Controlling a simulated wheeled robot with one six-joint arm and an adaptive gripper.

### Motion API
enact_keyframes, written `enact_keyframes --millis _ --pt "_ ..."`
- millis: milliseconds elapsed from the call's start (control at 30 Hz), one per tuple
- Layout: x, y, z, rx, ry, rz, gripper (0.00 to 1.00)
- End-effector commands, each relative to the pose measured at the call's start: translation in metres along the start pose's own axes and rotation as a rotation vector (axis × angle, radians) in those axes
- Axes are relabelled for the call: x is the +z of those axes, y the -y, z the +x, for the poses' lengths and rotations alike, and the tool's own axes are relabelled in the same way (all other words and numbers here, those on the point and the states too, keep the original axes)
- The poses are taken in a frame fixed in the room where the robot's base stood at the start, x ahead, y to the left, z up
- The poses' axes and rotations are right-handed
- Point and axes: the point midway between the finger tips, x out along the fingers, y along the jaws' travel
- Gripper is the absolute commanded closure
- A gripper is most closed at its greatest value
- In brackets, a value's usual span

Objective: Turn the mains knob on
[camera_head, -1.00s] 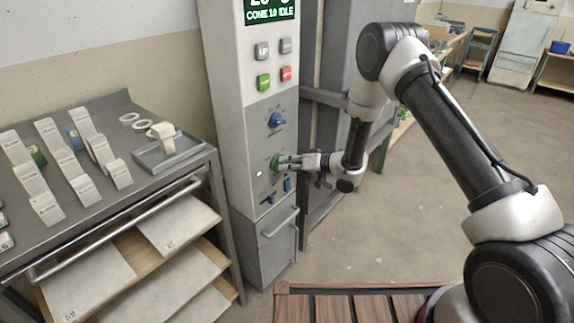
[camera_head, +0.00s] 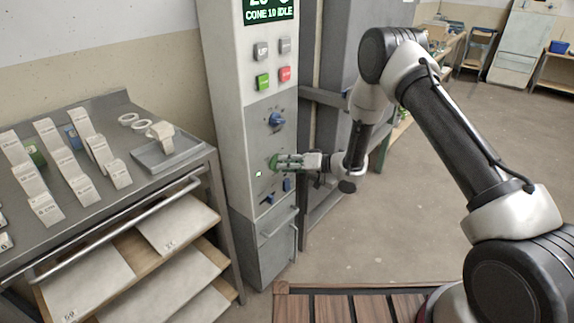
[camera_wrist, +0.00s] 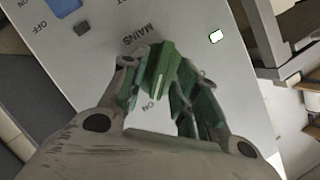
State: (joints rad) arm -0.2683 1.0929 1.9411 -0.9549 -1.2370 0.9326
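The mains knob (camera_head: 273,162) is green and sits low on the front of the tall grey control cabinet (camera_head: 228,110). In the wrist view the knob (camera_wrist: 158,70) stands beside the MAINS label, and an ON label shows below it between my fingers. My gripper (camera_head: 282,162) is at the knob; its green-padded fingers are apart. In the wrist view my gripper (camera_wrist: 155,90) has one finger on each side of the knob, with gaps visible; firm contact is not clear.
A blue knob (camera_head: 276,119) sits above the mains knob, and a blue switch (camera_head: 287,184) is below it. Red (camera_head: 285,73) and green (camera_head: 263,82) buttons are higher up. A metal table (camera_head: 90,215) with sample tiles stands at left. Floor at right is open.

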Motion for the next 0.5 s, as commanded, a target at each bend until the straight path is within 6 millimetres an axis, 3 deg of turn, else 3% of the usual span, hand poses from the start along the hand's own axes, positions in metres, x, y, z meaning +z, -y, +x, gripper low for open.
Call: enact_keyframes --millis 333,500 --pt "-0.001 0.000 -0.004 0.000 0.000 -0.001 0.66" --pt "-0.001 -0.001 -0.030 0.002 -0.002 0.001 0.66"
